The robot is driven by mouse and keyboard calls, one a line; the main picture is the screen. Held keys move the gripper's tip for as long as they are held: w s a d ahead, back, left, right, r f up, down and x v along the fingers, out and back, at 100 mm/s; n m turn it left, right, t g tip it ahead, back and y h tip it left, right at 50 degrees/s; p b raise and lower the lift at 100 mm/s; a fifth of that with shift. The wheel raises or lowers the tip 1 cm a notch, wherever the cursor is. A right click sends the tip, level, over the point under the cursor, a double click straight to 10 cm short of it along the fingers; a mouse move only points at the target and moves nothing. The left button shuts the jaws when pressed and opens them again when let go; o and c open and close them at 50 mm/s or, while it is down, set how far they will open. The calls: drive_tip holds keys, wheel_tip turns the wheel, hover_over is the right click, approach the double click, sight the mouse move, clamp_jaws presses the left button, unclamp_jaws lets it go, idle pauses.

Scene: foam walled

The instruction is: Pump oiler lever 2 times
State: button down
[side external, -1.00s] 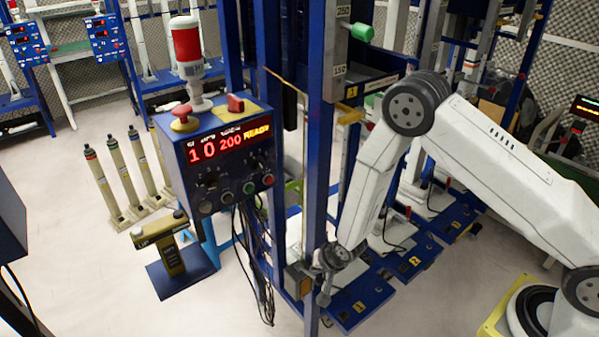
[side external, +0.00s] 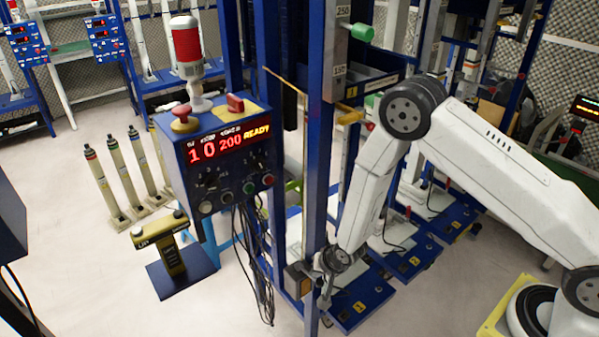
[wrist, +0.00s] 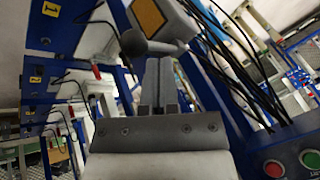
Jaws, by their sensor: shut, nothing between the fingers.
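A grey box with a yellow-orange square label (wrist: 148,14) is at the top of the wrist view. I take it for the oiler. It also shows on the blue post in the side view (side external: 299,280). A rounded dark knob (wrist: 133,43) sits at the box's lower edge and may be the lever's end. My gripper (wrist: 159,62) is shut and empty, its fingertips just below the box and beside the knob. I cannot tell whether they touch. In the side view my gripper (side external: 325,296) is small, beside the post, and the lever is not clear.
A blue control box (side external: 220,160) with a red display stands left of the post. Black cables (side external: 258,265) hang near my gripper, also in the wrist view (wrist: 235,70). Blue base plates (side external: 355,300) lie to the right. A pedal stand (side external: 178,262) is on the floor left.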

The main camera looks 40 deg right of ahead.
drive_tip(key=shift+s+f, duration=0.25)
drive_tip(key=shift+f, duration=0.35)
drive_tip(key=shift+s+f, duration=0.2)
drive_tip(key=shift+f, duration=0.35)
idle(2.0)
drive_tip(key=shift+r, duration=0.15)
drive_tip(key=shift+w+r, duration=0.35)
drive_tip(key=shift+r, duration=0.6)
drive_tip(key=shift+w+r, duration=0.3)
drive_tip(key=shift+r, duration=0.6)
drive_tip(key=shift+w+r, duration=0.25)
drive_tip(key=shift+r, duration=0.55)
drive_tip(key=shift+w+r, duration=0.3)
drive_tip(key=shift+r, duration=0.5)
drive_tip(key=shift+w+r, duration=0.25)
drive_tip(key=shift+r, duration=0.55)
